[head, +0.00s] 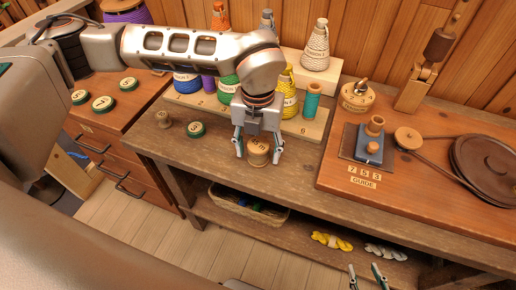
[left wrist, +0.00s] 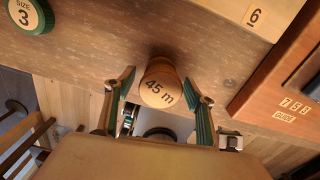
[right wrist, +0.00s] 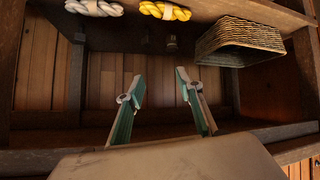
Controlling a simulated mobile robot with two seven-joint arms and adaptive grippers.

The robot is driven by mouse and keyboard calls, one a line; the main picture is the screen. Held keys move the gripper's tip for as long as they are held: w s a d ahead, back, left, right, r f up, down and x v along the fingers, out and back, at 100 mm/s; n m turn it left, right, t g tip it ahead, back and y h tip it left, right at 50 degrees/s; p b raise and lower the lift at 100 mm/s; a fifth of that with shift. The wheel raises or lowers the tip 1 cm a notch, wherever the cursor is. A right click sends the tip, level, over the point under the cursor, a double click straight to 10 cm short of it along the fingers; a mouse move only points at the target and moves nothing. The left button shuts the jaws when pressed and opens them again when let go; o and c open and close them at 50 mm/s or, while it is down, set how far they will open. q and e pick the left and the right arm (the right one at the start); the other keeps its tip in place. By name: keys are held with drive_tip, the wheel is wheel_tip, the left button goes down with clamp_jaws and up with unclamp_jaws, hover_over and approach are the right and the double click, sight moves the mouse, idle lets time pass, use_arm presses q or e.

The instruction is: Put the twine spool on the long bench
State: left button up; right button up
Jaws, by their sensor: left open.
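A tan spool marked "45 m", which I take for the twine spool (head: 258,153), is at the front edge of the long bench (head: 300,152). It also shows in the left wrist view (left wrist: 160,84). My left gripper (head: 257,148) is open, pointing down, with one finger on each side of the spool and gaps visible beside it. I cannot tell whether the spool rests on the bench top or sits slightly above it. My right gripper (head: 367,277) is open and empty, low in front of the bench; its fingers show apart in the right wrist view (right wrist: 160,82).
A stepped rack (head: 312,127) of thread cones stands behind. A winding board (head: 335,172) fills the right. A basket (head: 247,208) and yellow skein (head: 332,241) are on the lower shelf.

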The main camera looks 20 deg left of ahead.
sight(258, 146)
use_arm(q)
wheel_tip(258, 146, up, 11)
drive_tip(key=shift+r+p, duration=0.2)
drive_tip(key=shift+p, duration=0.5)
drive_tip(key=shift+r, duration=0.5)
use_arm(e)
drive_tip(key=shift+s+a+r, duration=0.15)
drive_tip(key=shift+s+r, duration=0.1)
drive_tip(key=shift+r, duration=0.05)
drive_tip(key=shift+w+r, duration=0.15)
drive_tip(key=shift+r, duration=0.05)
